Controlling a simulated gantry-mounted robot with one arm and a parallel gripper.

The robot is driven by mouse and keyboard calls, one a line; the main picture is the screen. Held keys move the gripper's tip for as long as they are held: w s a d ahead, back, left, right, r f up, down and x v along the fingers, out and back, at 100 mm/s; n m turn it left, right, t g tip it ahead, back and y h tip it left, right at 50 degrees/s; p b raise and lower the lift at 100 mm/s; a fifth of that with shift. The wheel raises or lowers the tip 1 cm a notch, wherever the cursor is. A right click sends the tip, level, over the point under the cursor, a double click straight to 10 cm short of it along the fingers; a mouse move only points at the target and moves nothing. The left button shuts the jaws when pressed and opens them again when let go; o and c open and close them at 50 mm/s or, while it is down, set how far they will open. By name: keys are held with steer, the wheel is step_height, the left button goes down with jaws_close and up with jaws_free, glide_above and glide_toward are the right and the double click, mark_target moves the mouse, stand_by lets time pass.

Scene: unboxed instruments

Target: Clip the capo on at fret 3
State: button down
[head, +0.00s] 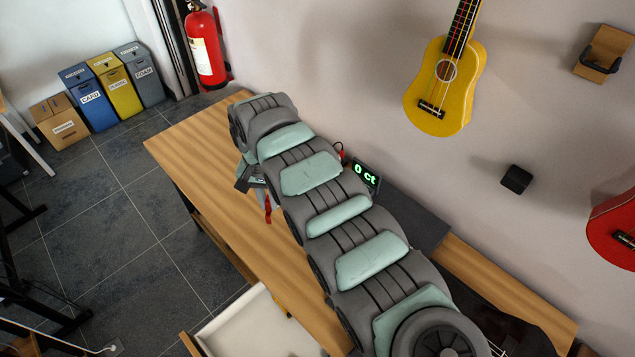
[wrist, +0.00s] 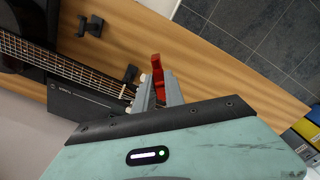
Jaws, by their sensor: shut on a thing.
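My gripper (wrist: 158,90) is shut on the red capo (wrist: 157,70), which sticks out past the fingertips in the wrist view. In the head view the capo (head: 268,208) shows beside my arm, over the bench's front side. A dark guitar lies on the bench; its strung neck (wrist: 70,72) runs in from the left in the wrist view. The capo is to the right of the visible neck and looks apart from it. The neck's far end is hidden behind my gripper. My arm covers most of the guitar in the head view; part of its dark body (head: 515,325) shows lower right.
The wooden bench (head: 190,140) has bare room at its far left end. A tuner display (head: 366,176) reading "0 ct" stands behind my arm. A dark mat (wrist: 85,105) lies by the neck. A yellow ukulele (head: 440,95) hangs on the wall.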

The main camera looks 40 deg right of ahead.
steer(key=s+d+f+m+p, duration=0.1)
steer(key=s+d+m+p, duration=0.7)
steer(key=s+d, duration=0.6)
steer(key=f+b, duration=0.2)
steer(key=w+d+f+b, duration=0.1)
steer(key=f+b, duration=0.1)
steer(key=f, duration=0.1)
steer(key=w+f+b, duration=0.1)
steer(key=f+b, duration=0.1)
steer(key=shift+d+f+b, duration=0.2)
steer(key=shift+d+b, duration=0.15)
steer(key=shift+d, duration=0.05)
steer(key=shift+f, duration=1.65)
steer(key=shift+a+p, duration=0.15)
steer(key=shift+p, duration=0.6)
steer(key=shift+f, duration=0.35)
steer(key=c, duration=1.3)
jaws_free()
steer(key=shift+c, duration=0.2)
